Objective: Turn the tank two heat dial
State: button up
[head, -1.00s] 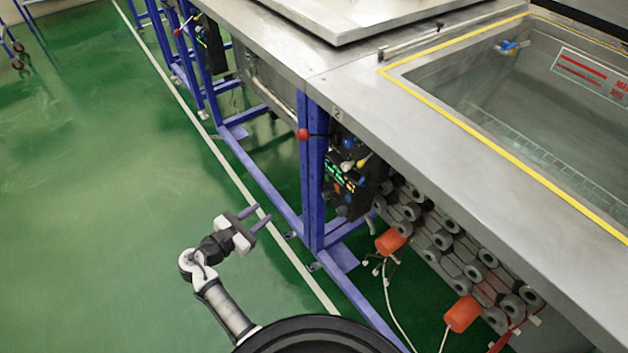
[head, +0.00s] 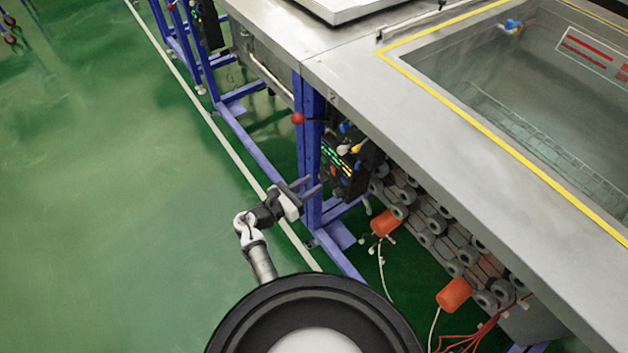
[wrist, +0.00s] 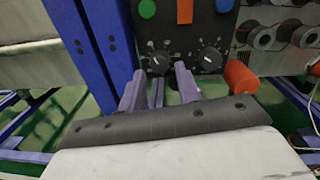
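A black control panel (head: 343,168) with green and yellow lit readouts hangs under the tank bench, by a blue post. In the wrist view, the panel (wrist: 184,32) carries two black dials, a left dial (wrist: 159,62) and a right dial (wrist: 209,58). I cannot tell which is the heat dial. My gripper (head: 309,188) is open and empty, left of the panel in the head view. In the wrist view, the gripper (wrist: 159,78) faces the panel, with the left dial showing between its fingers and apart from them. The right dial is right of the right finger.
A blue post (head: 311,150) with a red knob (head: 298,119) stands beside the panel. Grey pipe fittings (head: 438,224) and orange cylinders (head: 385,222) are right of it. The steel bench edge (head: 420,150) overhangs. Green floor (head: 110,200) is clear at left.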

jog(key=shift+x, duration=1)
jog(key=c, duration=0.7)
